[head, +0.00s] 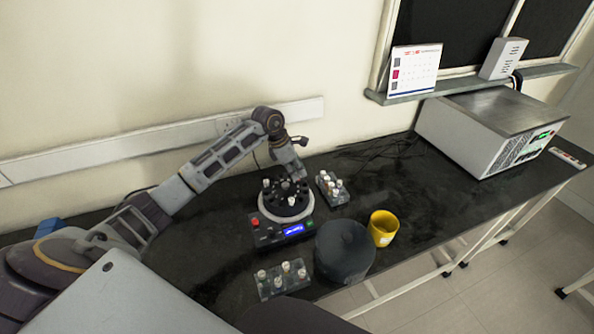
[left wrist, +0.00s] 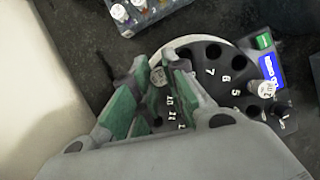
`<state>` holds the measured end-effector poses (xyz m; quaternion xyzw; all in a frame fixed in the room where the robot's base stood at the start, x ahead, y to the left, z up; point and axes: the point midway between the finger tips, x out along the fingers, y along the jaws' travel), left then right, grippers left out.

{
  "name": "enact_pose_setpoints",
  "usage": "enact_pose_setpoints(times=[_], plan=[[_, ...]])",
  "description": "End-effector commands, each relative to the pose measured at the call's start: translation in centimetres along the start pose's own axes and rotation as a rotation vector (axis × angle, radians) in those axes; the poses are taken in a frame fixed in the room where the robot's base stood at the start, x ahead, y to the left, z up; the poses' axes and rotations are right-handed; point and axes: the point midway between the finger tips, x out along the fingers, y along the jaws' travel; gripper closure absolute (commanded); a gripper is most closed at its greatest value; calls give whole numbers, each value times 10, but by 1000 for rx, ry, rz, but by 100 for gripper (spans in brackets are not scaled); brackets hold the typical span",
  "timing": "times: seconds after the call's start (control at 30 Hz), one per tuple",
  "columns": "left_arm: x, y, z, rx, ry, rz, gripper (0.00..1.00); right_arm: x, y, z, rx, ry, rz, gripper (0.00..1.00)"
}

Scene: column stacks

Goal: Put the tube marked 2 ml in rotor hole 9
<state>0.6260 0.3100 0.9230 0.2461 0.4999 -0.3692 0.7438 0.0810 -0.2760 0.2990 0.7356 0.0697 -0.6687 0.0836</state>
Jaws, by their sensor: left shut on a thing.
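The dark rotor (head: 277,203) sits in the centrifuge (head: 268,236) and also shows in the left wrist view (left wrist: 222,72), with numbers beside its holes. My left gripper (head: 288,176) is over the rotor's far side. In the left wrist view its green-padded fingers (left wrist: 163,70) are shut on a tube with a pale cap (left wrist: 158,77), over the rotor's edge; the cap's mark is too small to read. Whether the tube's lower end is in a hole is hidden. Another white-capped tube (left wrist: 262,90) stands in the rotor near the display. My right gripper is not in view.
A tube rack (head: 333,197) stands right of the centrifuge and another rack (head: 270,291) stands in front. A dark round lid (head: 344,252) and a yellow mug (head: 383,228) stand at the front right. The bench beyond the mug is clear up to a large grey instrument (head: 490,130).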

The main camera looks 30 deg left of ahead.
Motion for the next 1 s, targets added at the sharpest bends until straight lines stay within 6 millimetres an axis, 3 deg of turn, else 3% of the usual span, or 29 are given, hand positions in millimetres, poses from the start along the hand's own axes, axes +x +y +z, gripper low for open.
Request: enact_pose_setpoints(times=[0.57, 0.6, 0.77, 1.0], plan=[[5, 0, -2, 0, 0, 0, 92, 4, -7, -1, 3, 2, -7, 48], [5, 0, -2, 0, 0, 0, 82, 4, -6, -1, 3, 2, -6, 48], [5, 0, -2, 0, 0, 0, 61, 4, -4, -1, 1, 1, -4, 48], [5, 0, -2, 0, 0, 0, 59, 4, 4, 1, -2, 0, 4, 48]])
